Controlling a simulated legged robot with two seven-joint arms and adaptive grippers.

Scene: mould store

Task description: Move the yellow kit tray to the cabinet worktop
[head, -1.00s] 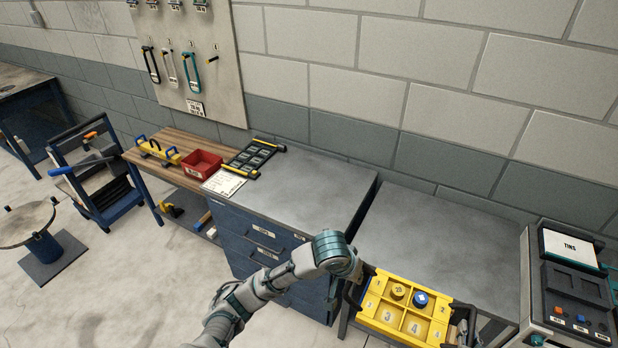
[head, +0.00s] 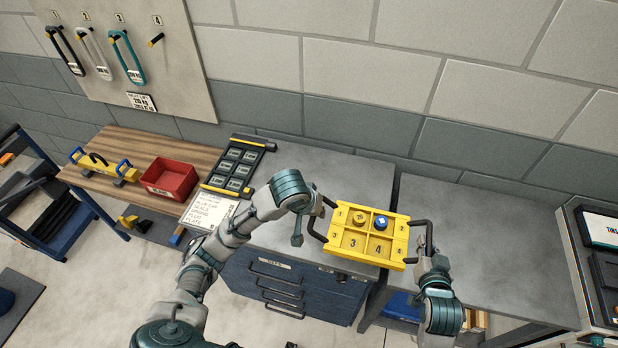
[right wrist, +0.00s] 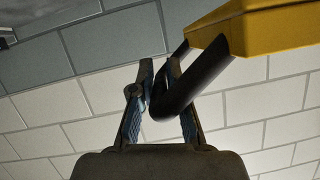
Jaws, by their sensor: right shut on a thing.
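The yellow kit tray (head: 348,262) is near level at the right front part of the grey cabinet worktop (head: 335,170), in the head view. I cannot tell the gap beneath it. A brass round piece (head: 359,218) and a blue piece (head: 381,223) sit in its back compartments; the front ones, 3 and 4, look empty. My right gripper (head: 431,258) is shut on the tray's right black handle, which also shows between the fingers in the right wrist view (right wrist: 162,100). My left gripper (head: 314,212) is at the left handle; its fingers are partly hidden.
Another grey table (head: 480,235) is bare on the right. The cabinet worktop's middle is clear.

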